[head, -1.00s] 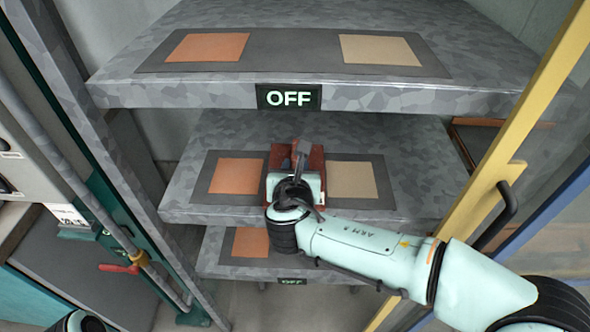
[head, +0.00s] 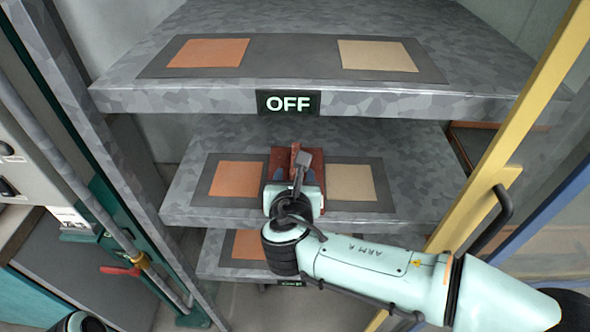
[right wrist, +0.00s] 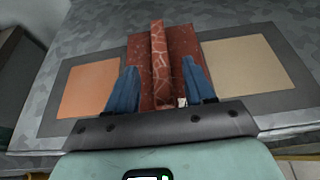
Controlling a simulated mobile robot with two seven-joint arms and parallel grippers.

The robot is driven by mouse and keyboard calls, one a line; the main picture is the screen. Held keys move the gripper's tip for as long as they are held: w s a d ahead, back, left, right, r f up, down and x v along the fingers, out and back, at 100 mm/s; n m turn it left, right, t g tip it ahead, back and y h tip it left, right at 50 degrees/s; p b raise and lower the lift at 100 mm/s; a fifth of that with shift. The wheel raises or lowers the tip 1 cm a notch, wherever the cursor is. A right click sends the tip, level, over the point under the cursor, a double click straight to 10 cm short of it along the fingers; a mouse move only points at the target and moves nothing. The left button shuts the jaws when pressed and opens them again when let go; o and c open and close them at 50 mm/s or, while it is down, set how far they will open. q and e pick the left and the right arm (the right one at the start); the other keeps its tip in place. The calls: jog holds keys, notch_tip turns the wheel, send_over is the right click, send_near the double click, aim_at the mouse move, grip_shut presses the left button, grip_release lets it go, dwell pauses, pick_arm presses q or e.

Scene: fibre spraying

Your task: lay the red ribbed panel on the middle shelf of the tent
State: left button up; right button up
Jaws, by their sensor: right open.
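The red ribbed panel (head: 282,160) lies flat on the tent's middle shelf (head: 415,165), between an orange square and a tan square on the dark mat. In the right wrist view the panel (right wrist: 181,48) shows a raised rib running away from me down its middle. My right gripper (head: 296,172) is over the panel's near part. Its blue fingers (right wrist: 161,68) are open, one on each side of the rib, with gaps visible. The gripper hides the panel's near edge in the head view. My left gripper is out of view.
The upper shelf (head: 120,95) with an OFF sign (head: 288,103) hangs over the middle shelf's back. A lower shelf (head: 210,260) is below. A yellow post (head: 500,165) with a black handle stands right, a dark green frame (head: 120,220) left.

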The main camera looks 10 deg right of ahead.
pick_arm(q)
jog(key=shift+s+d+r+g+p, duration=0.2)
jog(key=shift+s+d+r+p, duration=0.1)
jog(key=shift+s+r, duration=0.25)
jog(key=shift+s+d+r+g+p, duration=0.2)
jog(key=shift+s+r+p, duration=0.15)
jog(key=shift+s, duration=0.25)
pick_arm(e)
jog(key=v, duration=0.8)
jog(key=shift+s, duration=0.15)
